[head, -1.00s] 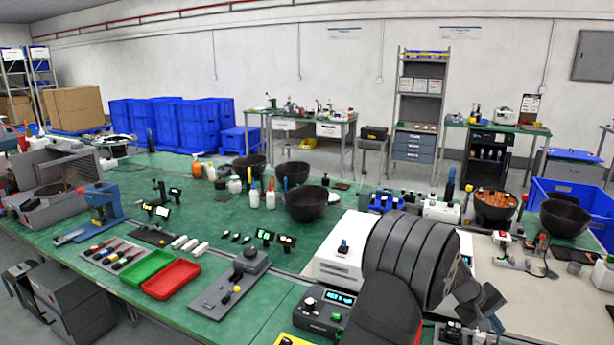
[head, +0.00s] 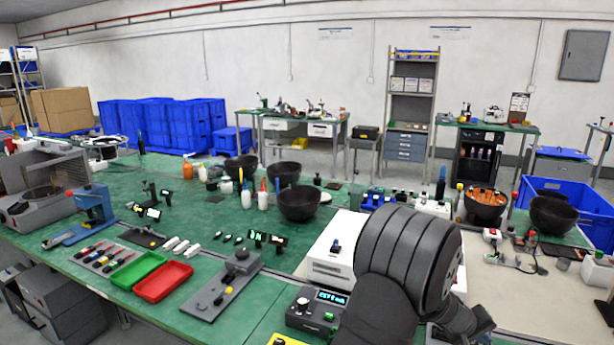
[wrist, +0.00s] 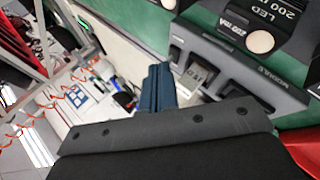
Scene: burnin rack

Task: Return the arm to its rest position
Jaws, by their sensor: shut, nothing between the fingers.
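My gripper (wrist: 158,82) shows in the wrist view as two dark blue fingers pressed together, with nothing between them. In the head view my arm's large dark rounded links fill the lower right, over the bench, and hide part of the white box behind them. The fingertips cannot be made out clearly there. In the wrist view a dark grey module (wrist: 262,80) with a small display and LED labels lies to the right of the fingers. I cannot tell whether the fingers touch it.
The green bench (head: 225,318) carries a red tray (head: 163,282), a green tray (head: 139,271), a grey plate with a black knob (head: 222,284) and a black box with a lit display (head: 320,309). Black bowls (head: 300,203) stand behind. A blue crate (head: 597,215) is at the right.

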